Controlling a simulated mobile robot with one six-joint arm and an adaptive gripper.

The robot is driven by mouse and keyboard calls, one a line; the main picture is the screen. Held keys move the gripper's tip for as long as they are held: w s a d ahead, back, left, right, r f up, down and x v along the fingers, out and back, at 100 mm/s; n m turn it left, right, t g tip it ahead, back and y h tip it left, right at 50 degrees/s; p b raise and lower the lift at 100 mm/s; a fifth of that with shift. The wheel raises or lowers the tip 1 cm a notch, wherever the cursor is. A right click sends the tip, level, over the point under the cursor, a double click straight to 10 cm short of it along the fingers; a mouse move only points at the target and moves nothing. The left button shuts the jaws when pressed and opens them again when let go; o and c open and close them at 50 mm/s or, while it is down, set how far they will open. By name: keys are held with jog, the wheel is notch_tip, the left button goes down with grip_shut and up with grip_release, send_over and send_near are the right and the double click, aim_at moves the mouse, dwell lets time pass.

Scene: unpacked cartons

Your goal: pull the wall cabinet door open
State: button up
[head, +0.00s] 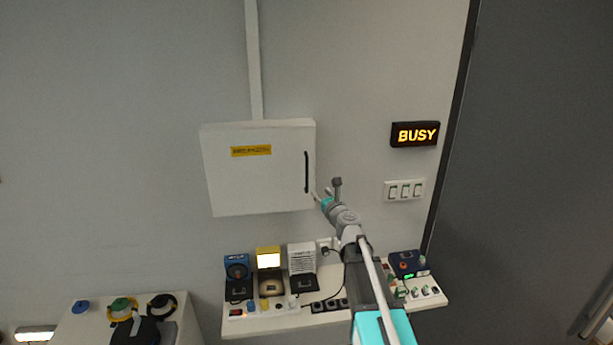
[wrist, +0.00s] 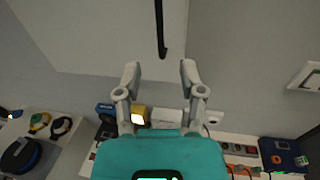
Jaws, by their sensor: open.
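The white wall cabinet (head: 255,185) hangs on the grey wall, and its door looks shut. A black vertical bar handle (head: 306,172) is near the door's right edge. In the wrist view the cabinet door (wrist: 95,35) fills the upper left and the handle (wrist: 161,30) comes down from the top edge. My gripper (head: 318,197) is just below and right of the handle in the head view. In the wrist view my gripper (wrist: 160,72) is open and empty, its two fingertips apart. The handle's lower end is just beyond the gap between them, not clearly between the fingers.
A white shelf (head: 262,325) with several small devices is below the cabinet. A lit BUSY sign (head: 415,134) and a switch panel (head: 404,190) are on the wall to the right. A dark door panel (head: 530,150) is farther right. A white unit (head: 185,325) stands lower left.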

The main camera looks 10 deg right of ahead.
aim_at(307, 176)
jog(key=shift+w, duration=0.1)
jog(key=w+a, duration=0.1)
jog(key=w, duration=0.8)
jog(key=w+a, duration=0.1)
jog(key=w, duration=0.3)
jog(key=shift+w+a, duration=0.2)
jog(key=shift+a, duration=0.15)
jog(key=shift+c, duration=0.2)
grip_shut()
